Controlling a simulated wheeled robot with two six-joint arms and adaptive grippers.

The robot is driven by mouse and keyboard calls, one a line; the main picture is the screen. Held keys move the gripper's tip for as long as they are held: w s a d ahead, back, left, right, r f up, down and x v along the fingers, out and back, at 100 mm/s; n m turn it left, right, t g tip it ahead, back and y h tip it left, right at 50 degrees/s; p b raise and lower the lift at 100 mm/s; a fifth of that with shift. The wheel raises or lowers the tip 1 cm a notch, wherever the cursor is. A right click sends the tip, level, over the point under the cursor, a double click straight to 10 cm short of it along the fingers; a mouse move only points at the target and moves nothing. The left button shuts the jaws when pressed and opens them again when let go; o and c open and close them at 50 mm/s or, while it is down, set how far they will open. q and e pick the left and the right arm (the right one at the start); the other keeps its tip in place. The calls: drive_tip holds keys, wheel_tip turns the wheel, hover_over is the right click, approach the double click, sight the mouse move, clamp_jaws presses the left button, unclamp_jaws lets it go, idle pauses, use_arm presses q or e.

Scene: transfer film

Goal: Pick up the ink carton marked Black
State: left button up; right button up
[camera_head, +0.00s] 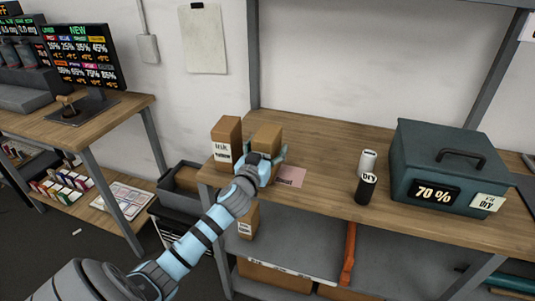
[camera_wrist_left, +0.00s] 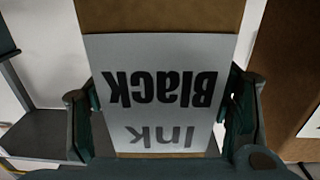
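The brown ink carton (camera_head: 267,137) stands on the wooden worktop, partly hidden by my left gripper. In the left wrist view, its white label (camera_wrist_left: 160,62) reads Black Ink upside down. My left gripper (camera_head: 267,168) is at the carton's front. In the left wrist view, the gripper's dark fingers (camera_wrist_left: 163,115) lie along both sides of the carton and appear to touch it. A second brown carton (camera_head: 226,137) with a white label stands close on its left; part of it shows in the left wrist view (camera_wrist_left: 292,75). My right gripper is not in view.
A pink card (camera_head: 291,176) lies right of the gripper. A white cylinder (camera_head: 368,160), a black cylinder (camera_head: 365,190) and a teal box reading 70 % (camera_head: 418,155) stand farther right. Another carton (camera_head: 249,222) is on the lower shelf. The worktop behind the cartons is clear.

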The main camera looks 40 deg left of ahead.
use_arm(q)
clamp_jaws()
drive_tip(key=shift+r, duration=0.1)
